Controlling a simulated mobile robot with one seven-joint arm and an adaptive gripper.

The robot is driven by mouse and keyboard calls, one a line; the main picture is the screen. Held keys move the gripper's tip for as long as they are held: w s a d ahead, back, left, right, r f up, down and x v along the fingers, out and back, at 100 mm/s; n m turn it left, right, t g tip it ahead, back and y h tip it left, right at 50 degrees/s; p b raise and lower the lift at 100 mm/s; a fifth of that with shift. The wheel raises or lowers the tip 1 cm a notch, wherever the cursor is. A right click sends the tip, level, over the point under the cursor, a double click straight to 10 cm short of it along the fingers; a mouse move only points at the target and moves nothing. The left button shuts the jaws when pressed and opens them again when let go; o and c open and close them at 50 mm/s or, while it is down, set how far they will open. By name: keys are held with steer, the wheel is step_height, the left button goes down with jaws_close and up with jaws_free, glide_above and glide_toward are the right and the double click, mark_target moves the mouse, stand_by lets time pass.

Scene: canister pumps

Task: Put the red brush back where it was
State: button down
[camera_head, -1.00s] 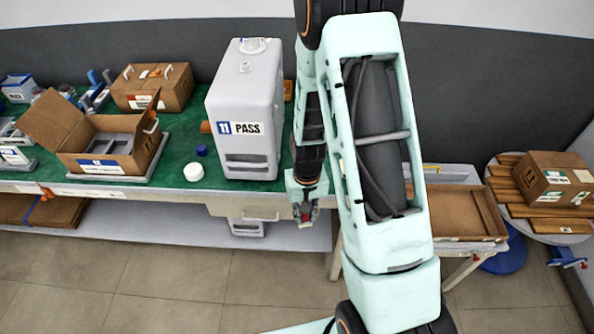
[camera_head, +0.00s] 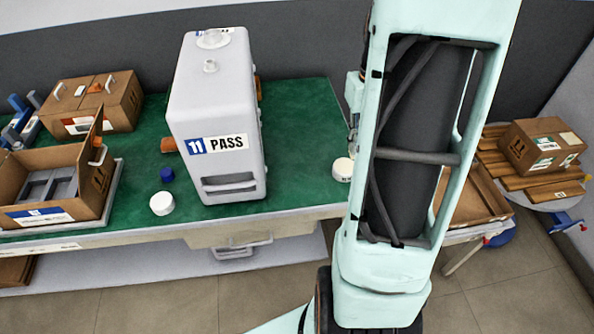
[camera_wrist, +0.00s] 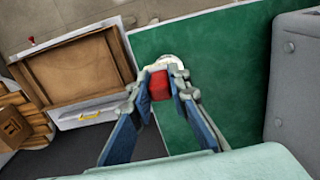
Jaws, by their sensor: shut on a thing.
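The red brush shows as a red block (camera_wrist: 159,86) in the camera_wrist view; the rest of it is hidden or too small to tell. My gripper (camera_wrist: 160,78) is shut on it, with a blue-grey finger on each side. Beyond the fingertips are a white round piece (camera_wrist: 172,62) and the green bench top (camera_wrist: 215,65). In the camera_head view my arm hides the brush and most of the gripper. A white round piece (camera_head: 343,169) stands near the right end of the green bench, beside my arm.
A tall grey canister (camera_head: 215,115) marked "11 PASS" stands on the bench left of my arm. A white cap (camera_head: 162,203) and a blue cap (camera_head: 167,174) lie left of it. An open carton (camera_head: 88,185) is further left. Green bench right of the canister is mostly clear.

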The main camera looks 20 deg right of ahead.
steer(key=w+a+f, duration=0.2)
steer(key=a, duration=0.1)
steer(key=w+a+f, duration=0.3)
steer(key=w+a+f+p, duration=0.1)
steer(key=w+a+f, duration=0.1)
steer(key=a+f, duration=0.1)
steer(key=shift+w+a, duration=0.15)
steer(key=shift+a, duration=0.25)
steer(key=shift+w+a+f, duration=0.35)
steer(key=shift+a+f, duration=0.15)
steer(key=shift+f, duration=0.25)
steer(key=shift+w+f, duration=0.1)
steer(key=shift+f, duration=1.5)
steer(key=shift+f, duration=0.2)
steer(key=c, duration=1.8)
jaws_free()
steer(key=shift+r, duration=0.2)
